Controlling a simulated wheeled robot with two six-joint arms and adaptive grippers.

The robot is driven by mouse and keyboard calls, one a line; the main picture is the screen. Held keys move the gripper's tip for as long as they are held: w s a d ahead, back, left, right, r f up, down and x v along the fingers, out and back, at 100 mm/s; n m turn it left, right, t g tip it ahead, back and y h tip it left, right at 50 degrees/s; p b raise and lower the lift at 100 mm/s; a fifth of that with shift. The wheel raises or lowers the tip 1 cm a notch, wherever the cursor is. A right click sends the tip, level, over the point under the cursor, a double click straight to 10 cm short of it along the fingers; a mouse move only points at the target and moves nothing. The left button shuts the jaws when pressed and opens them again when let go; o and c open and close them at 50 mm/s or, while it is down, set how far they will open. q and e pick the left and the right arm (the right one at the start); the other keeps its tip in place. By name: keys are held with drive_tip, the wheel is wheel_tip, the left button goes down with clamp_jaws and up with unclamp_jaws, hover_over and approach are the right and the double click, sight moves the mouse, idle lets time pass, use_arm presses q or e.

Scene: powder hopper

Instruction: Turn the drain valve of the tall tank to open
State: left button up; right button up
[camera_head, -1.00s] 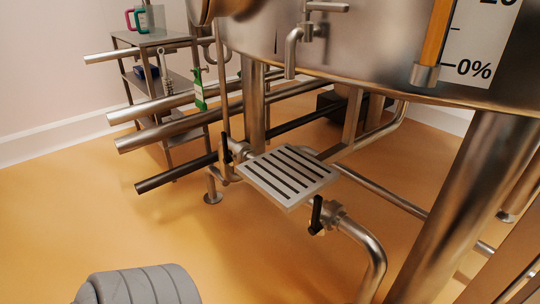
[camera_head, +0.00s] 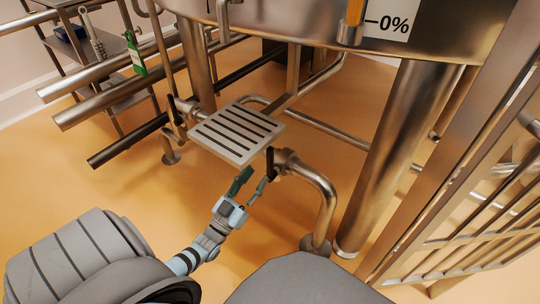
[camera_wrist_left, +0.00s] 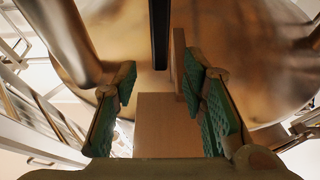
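The tall steel tank (camera_head: 300,22) fills the top of the head view. A black valve handle (camera_head: 269,162) stands upright on the steel pipe at the right corner of the slotted step. My left gripper (camera_head: 258,175) is just below and in front of this handle, with its green-padded fingers apart. In the left wrist view the open fingers (camera_wrist_left: 158,82) frame a gap, and the black handle (camera_wrist_left: 159,35) shows as a dark vertical bar at the top of it. No contact is visible. My right gripper is not in view.
The slotted metal step (camera_head: 237,134) is close behind the gripper. A second black handle (camera_head: 177,124) stands at its left. A curved steel pipe (camera_head: 325,200) and a thick tank leg (camera_head: 385,155) are to the right, then a metal railing (camera_head: 480,200).

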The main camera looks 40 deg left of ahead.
sight(268, 159)
use_arm(q)
drive_tip(key=b+x, duration=0.1)
drive_tip(key=x, duration=0.7)
drive_tip(key=shift+w, duration=0.2)
drive_tip(key=shift+c, duration=0.5)
clamp_jaws()
